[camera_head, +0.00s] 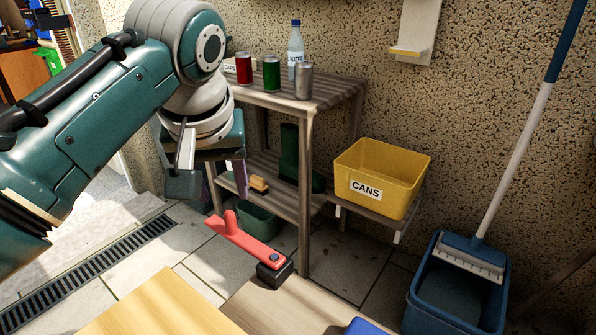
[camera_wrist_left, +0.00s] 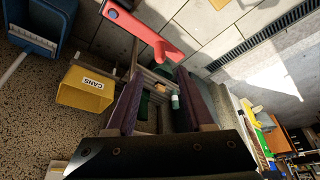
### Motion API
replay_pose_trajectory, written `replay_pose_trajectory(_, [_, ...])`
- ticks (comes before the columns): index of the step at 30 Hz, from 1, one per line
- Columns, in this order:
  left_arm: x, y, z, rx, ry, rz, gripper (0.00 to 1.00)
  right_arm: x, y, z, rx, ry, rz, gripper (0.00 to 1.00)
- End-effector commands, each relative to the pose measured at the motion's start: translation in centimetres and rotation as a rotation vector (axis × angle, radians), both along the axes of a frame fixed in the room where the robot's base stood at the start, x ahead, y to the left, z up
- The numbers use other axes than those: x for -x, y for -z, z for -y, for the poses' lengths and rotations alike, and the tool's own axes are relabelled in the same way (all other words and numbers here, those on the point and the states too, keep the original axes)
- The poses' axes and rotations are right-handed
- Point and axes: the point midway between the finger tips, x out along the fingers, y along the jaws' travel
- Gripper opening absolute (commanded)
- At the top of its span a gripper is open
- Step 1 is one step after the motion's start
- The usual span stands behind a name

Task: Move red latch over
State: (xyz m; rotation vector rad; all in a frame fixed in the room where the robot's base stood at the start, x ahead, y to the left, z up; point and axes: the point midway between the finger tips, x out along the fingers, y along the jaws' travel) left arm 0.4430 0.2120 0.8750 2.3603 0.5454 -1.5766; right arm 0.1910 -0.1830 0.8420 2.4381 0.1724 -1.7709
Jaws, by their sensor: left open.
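The red latch (camera_head: 247,241) is a flat bar with a short upright handle near its left end. Its right end is pivoted on a black block (camera_head: 275,274) at the edge of a wooden panel (camera_head: 170,308). In the left wrist view the red latch (camera_wrist_left: 148,33) lies beyond the fingertips, near the top. My left gripper (camera_head: 212,188) is open and empty, above and to the left of the latch handle, apart from it. Its two dark fingers (camera_wrist_left: 160,75) frame open space in the wrist view. My right gripper is not in view.
A wooden shelf (camera_head: 330,92) with cans and a bottle stands behind the latch. A yellow bin marked CANS (camera_head: 375,172) and a blue mop bucket (camera_head: 455,305) are to the right. A drain grate (camera_head: 98,266) crosses the tiled floor at left.

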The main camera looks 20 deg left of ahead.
Motion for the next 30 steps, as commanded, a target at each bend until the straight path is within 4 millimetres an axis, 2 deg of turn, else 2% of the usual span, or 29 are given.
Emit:
replay_pose_trajectory(1, [-0.3, 1.3, -0.2, -0.001, -0.001, -0.003, 0.53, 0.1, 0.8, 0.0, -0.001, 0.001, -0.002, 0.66])
replay_pose_trajectory(6, [-1.4, 4.5, -0.8, -0.001, 0.0, -0.003, 0.53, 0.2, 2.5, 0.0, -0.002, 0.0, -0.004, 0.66])
replay_pose_trajectory(12, [-2.4, 6.9, -1.2, -0.001, 0.001, -0.001, 0.53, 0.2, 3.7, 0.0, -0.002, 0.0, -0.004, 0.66])
replay_pose_trajectory(23, [-2.7, 7.3, -1.3, 0.0, 0.001, 0.0, 0.53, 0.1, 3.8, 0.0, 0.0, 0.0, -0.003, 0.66])
replay_pose_trajectory(30, [-2.6, 7.3, -1.3, 0.0, 0.001, 0.0, 0.28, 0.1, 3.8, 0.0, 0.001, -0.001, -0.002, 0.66])
